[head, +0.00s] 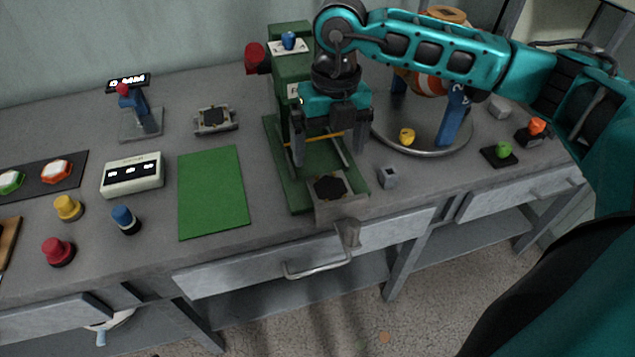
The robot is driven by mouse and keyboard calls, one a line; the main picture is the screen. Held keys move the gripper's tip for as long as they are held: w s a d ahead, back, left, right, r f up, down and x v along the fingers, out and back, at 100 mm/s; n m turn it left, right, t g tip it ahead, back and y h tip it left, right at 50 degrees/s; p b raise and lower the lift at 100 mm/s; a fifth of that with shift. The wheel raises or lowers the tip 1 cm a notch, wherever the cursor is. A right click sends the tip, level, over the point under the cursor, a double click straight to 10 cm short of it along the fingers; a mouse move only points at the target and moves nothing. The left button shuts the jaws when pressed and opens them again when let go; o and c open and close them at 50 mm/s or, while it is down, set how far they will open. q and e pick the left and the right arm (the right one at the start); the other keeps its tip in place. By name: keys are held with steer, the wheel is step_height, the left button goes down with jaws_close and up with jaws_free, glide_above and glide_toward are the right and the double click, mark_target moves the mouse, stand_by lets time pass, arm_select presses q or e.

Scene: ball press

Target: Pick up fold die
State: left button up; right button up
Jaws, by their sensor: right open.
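Two grey blocks with dark tops look like dies, and I cannot tell which is the fold die. One die (216,119) lies on the bench at the left of the press. My right gripper (330,152) points down in front of the press. Its fingers are spread with nothing between them, above and behind the front die. The gripper hides part of the press. My left gripper is not in view.
A green mat (212,192) lies left of the press. A white box with displays (132,174) and several coloured knobs stand farther left. A small grey block (388,177) is right of the press. A round metal tray (425,145) stands behind it. The mat is clear.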

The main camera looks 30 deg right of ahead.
steer(key=d, duration=0.2)
glide_above(331, 190)
steer(key=shift+h, duration=0.4)
steer(key=f, duration=0.6)
steer(key=shift+s+d+f, duration=0.1)
steer(key=shift+s+f, duration=0.1)
steer(key=shift+w+f, duration=0.15)
steer(key=shift+f, duration=2.85)
steer(key=shift+c, duration=0.3)
steer(key=c, duration=0.9)
steer(key=shift+r, duration=0.1)
steer(key=shift+c, duration=0.4)
